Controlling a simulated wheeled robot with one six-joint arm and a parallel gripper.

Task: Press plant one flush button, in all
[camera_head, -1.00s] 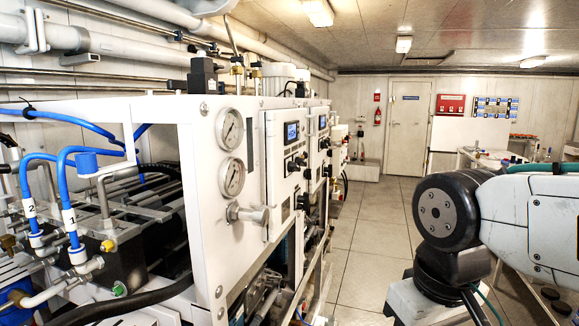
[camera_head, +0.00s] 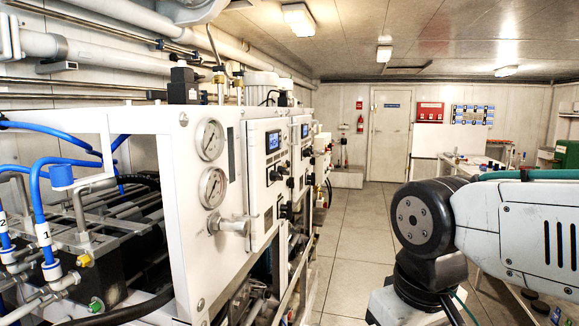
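A white watermaker plant (camera_head: 174,200) stands at the left, its panel seen at a steep angle. The nearer control box (camera_head: 258,216) has a small blue display (camera_head: 273,142) and dark knobs or buttons on its right side. A second box with another display (camera_head: 305,130) stands behind it. I cannot tell which control is the flush button or which unit is plant one. My arm shows at the right, apart from the panel. My gripper is outside the picture.
Two round gauges (camera_head: 211,140) and a valve handle (camera_head: 229,226) stick out from the panel. Blue hoses (camera_head: 40,200) run at the left. The tiled aisle (camera_head: 345,240) between plant and arm is clear. A door (camera_head: 389,135) and a workbench (camera_head: 455,167) lie farther back.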

